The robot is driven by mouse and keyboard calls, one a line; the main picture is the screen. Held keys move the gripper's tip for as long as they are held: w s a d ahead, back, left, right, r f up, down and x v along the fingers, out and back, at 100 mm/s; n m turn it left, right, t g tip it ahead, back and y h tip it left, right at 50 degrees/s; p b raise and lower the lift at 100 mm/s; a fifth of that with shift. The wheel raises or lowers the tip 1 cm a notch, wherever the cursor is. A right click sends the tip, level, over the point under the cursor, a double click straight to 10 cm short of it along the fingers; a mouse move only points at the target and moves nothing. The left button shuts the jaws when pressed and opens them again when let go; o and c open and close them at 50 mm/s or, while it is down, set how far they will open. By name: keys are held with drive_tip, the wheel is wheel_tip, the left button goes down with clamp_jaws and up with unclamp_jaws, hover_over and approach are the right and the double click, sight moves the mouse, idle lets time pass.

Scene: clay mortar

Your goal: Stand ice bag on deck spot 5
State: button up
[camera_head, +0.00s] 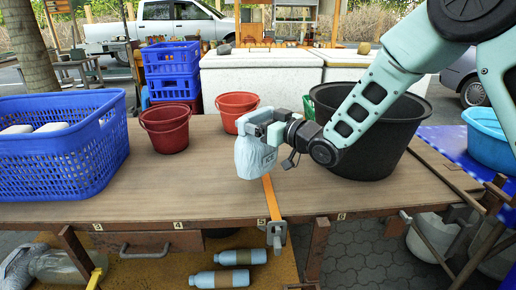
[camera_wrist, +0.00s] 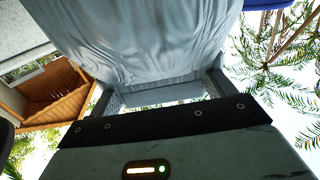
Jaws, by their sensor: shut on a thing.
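The ice bag (camera_head: 254,160) is a pale, bluish-white bag, held upright over the middle of the wooden deck (camera_head: 200,195). My gripper (camera_head: 262,130) is shut on its upper part. In the wrist view the wrinkled bag (camera_wrist: 135,40) fills the top middle, between the fingers of my gripper (camera_wrist: 160,95). The bag is behind the number 5 label (camera_head: 261,222) on the deck's front edge, close to an orange strap (camera_head: 269,195). I cannot tell whether its underside touches the deck.
A blue basket (camera_head: 105,150) stands at the left. Two red buckets, one nearer (camera_head: 166,135) and one farther (camera_head: 238,103), stand behind the bag. A large black tub (camera_head: 385,140) stands right, behind my arm. A clamp (camera_head: 276,235) holds the strap at the front edge. The front deck strip is mostly clear.

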drive_tip(key=shift+f, duration=2.55)
drive_tip(key=shift+f, duration=0.15)
drive_tip(key=o, duration=2)
drive_tip(key=shift+c, duration=0.2)
